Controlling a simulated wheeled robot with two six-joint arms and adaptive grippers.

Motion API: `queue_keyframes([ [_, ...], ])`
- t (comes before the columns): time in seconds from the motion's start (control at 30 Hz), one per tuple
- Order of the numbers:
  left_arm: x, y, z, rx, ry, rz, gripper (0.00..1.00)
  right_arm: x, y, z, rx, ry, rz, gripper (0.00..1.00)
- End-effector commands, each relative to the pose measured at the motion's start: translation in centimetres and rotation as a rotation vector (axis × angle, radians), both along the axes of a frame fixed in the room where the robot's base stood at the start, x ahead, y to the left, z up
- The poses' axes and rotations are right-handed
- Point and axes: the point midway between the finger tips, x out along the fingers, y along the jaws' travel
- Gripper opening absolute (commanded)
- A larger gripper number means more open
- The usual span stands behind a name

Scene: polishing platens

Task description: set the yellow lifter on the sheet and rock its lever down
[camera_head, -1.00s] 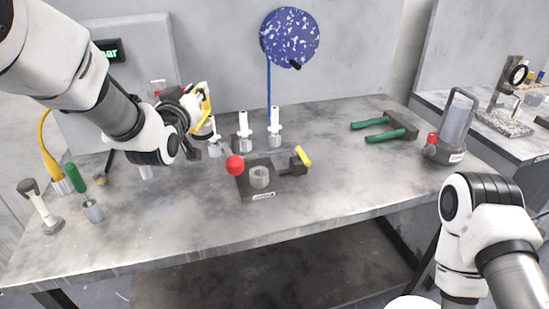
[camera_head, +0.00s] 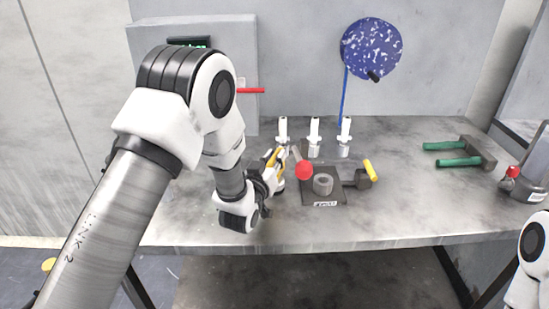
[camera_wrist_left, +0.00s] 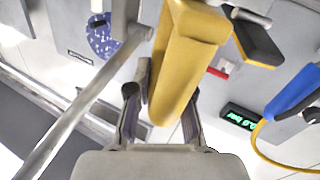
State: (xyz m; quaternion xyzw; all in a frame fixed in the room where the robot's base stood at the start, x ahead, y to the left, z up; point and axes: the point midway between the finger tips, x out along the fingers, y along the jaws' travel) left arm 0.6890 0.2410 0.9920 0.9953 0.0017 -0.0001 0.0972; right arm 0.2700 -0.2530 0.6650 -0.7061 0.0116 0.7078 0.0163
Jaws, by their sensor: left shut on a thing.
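The yellow lifter (camera_head: 277,170) is in my left gripper (camera_head: 266,180), just left of a red ball knob in the head view. In the left wrist view the lifter's yellow body (camera_wrist_left: 180,65) stands between the two dark fingers (camera_wrist_left: 160,110), which are shut on it. A black pad with a yellow edge (camera_wrist_left: 257,40) shows beside it; I cannot tell whether it belongs to the lifter. The arm and wrist partly hide the lifter in the head view. No sheet can be clearly made out. My right gripper is out of view.
A dark plate (camera_head: 312,197) carries a grey ring (camera_head: 323,184), with the red knob (camera_head: 304,170) and a yellow-handled block (camera_head: 357,174) beside it. White-topped cylinders (camera_head: 314,135) stand behind. Green-handled tool (camera_head: 460,161) lies right. A speckled blue disc (camera_head: 370,48) hangs at the wall.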

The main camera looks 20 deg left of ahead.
Motion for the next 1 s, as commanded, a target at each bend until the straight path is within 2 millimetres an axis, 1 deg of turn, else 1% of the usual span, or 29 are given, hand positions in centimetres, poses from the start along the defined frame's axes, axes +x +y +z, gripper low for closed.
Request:
queue_keyframes([
  [0.23,0.1,0.0,0.1,0.0,-0.007,0.0,0.0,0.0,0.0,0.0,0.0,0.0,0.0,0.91],
  [0.37,0.1,0.0,-0.3,0.0,-0.007,0.0,0.0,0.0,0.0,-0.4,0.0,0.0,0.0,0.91],
  [0.4,0.0,0.0,-0.4,0.0,-0.002,0.0,0.31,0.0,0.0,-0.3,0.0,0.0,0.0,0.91],
  [0.43,0.0,0.0,-0.4,0.0,-0.002,0.0,0.41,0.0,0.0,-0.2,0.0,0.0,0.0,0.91],
  [0.47,0.0,0.0,-0.4,0.0,-0.002,0.0,0.45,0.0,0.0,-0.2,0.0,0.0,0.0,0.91],
  [0.7,0.0,0.0,-0.4,0.0,-0.002,0.0,0.45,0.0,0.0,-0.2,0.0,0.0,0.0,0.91],
  [0.8,0.0,0.0,0.2,0.0,-0.002,0.0,0.45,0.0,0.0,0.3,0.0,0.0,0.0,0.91],
  [0.87,-0.7,0.0,-0.2,0.0,-0.001,0.0,0.45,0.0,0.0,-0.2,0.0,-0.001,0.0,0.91],
  [0.97,-2.6,0.0,-0.4,0.001,0.002,0.0,0.45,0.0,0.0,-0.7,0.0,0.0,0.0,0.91],
  [1.0,-3.6,0.0,-0.4,0.001,0.001,0.0,0.45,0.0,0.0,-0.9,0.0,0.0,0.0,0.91],
])
